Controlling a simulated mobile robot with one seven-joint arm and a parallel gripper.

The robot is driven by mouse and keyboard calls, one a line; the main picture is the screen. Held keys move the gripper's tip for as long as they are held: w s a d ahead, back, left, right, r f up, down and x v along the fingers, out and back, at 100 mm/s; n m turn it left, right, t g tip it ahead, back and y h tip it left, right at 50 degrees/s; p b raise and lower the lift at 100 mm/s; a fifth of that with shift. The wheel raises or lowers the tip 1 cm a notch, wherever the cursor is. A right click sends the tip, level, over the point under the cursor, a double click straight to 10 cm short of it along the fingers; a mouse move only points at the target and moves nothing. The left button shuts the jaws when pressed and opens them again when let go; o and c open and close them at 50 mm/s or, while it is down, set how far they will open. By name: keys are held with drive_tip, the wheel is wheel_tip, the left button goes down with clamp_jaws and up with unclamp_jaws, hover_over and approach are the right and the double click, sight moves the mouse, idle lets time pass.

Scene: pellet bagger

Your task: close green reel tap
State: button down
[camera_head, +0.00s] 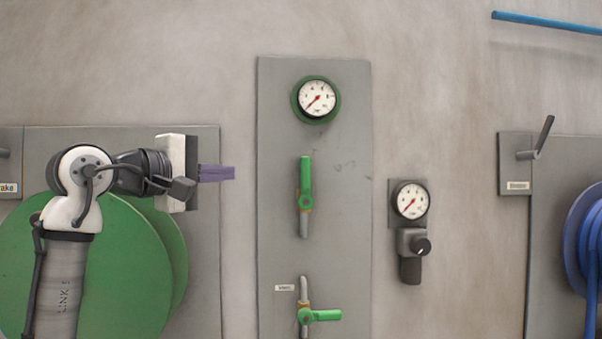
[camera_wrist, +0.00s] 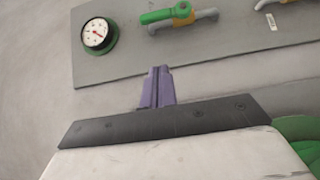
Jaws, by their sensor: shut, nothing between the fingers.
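A grey wall panel (camera_head: 340,200) carries two taps with green handles. The upper tap (camera_head: 305,182) has its handle upright, in line with its vertical pipe. The lower tap (camera_head: 318,316) has its handle pointing right, across its pipe, beside a small label too small to read surely. Which one is the green reel's tap I cannot read. My gripper (camera_head: 230,173) is left of the panel, apart from both taps, its purple fingers together and empty. In the wrist view the fingers (camera_wrist: 156,88) point towards the panel, and the upper tap (camera_wrist: 172,14) shows beyond them.
A green-rimmed gauge (camera_head: 317,98) sits above the taps; it also shows in the wrist view (camera_wrist: 98,36). A smaller gauge with a black knob (camera_head: 411,215) is right of the panel. A large green reel (camera_head: 120,270) stands at left, a blue reel (camera_head: 585,245) at right.

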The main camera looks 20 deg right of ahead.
drive_tip(key=d, duration=0.1)
drive_tip(key=p, duration=0.5)
approach(300, 172)
drive_tip(key=w+d, duration=0.4)
drive_tip(key=shift+w+r, duration=0.1)
drive_tip(key=shift+d, duration=0.65)
drive_tip(key=shift+s, duration=0.3)
